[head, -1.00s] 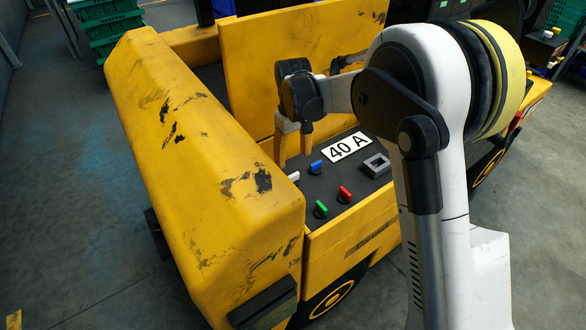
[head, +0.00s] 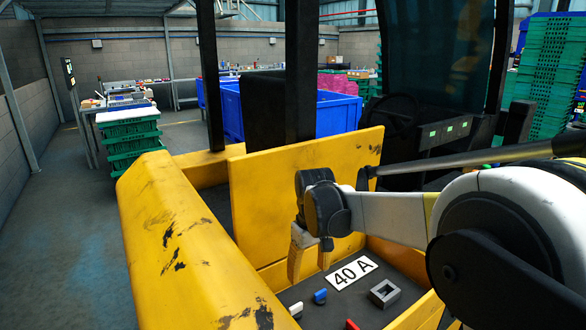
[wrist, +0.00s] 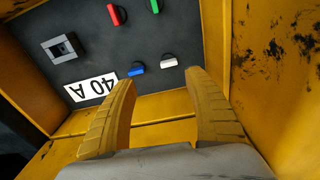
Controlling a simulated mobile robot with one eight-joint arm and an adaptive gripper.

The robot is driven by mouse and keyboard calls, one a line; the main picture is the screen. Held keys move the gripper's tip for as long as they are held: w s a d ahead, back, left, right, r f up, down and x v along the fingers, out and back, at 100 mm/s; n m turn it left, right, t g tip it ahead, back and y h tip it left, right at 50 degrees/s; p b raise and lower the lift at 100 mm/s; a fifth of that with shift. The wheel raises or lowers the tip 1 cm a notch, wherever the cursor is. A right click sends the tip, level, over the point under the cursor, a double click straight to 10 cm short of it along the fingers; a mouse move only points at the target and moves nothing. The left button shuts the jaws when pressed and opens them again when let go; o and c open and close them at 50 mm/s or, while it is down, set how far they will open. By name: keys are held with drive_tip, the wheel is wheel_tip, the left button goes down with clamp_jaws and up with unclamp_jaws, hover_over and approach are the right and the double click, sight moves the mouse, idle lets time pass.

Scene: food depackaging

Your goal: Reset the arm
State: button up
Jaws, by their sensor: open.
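My gripper (head: 309,258) is open and empty above the black panel of the yellow vehicle. In the wrist view its two yellow, ribbed fingers (wrist: 160,100) stand apart with nothing between them. My white arm reaches in from the right in the head view. On the panel are a white "40 A" label (head: 353,272), a grey square socket (head: 384,293), a blue switch (head: 320,296), a white switch (head: 296,310) and a red switch (head: 352,325). The wrist view also shows a green switch (wrist: 154,6). The fingers look apart from the switches.
The scuffed yellow hood (head: 180,240) stands left of the panel, and a yellow upright plate (head: 290,190) stands behind it. A black mast (head: 300,70), blue bins (head: 338,115) and green crates (head: 130,135) are farther back. Open floor (head: 70,220) lies at the left.

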drive_tip(key=s+d+r+m+t, duration=0.2)
drive_tip(key=s+d+r, duration=0.3)
drive_tip(key=s, duration=0.4)
drive_tip(key=s+d+r+m+t, duration=0.2)
drive_tip(key=s+d+r, duration=0.2)
drive_tip(key=s+d, duration=0.35)
drive_tip(key=s+d+f+m+t, duration=0.2)
drive_tip(key=s+f, duration=0.1)
drive_tip(key=s, duration=0.5)
drive_tip(key=shift+s+d+f, duration=0.15)
drive_tip(key=shift+s+d, duration=0.05)
drive_tip(key=shift+d, duration=0.05)
